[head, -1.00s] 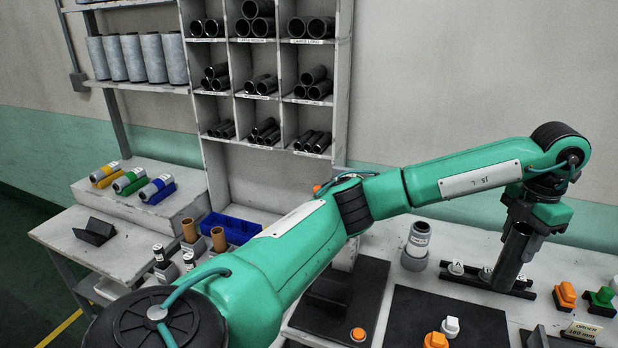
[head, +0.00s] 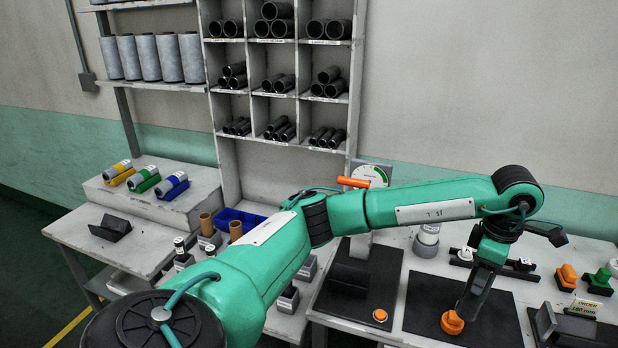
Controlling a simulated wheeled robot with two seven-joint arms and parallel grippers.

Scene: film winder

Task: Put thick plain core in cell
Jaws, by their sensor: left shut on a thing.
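Several dark hollow cores (head: 278,29) lie in the labelled cells of a white rack (head: 294,168). I cannot tell which is the thick plain core. My left gripper (head: 461,307) points down over a black mat (head: 420,297) at the lower right. It is shut, with its tips at a small rounded orange piece (head: 452,323) at the mat, and it covers part of that piece. Its jaws are small here and partly hidden, and no core shows clearly in them. My right gripper is out of view.
A dial gauge (head: 370,175) with an orange bar stands behind my left arm. A black stand with an orange button (head: 380,316) is left of the mat. Orange (head: 566,275) and green pieces stand on the right. Grey rolls (head: 150,57) fill the left shelf.

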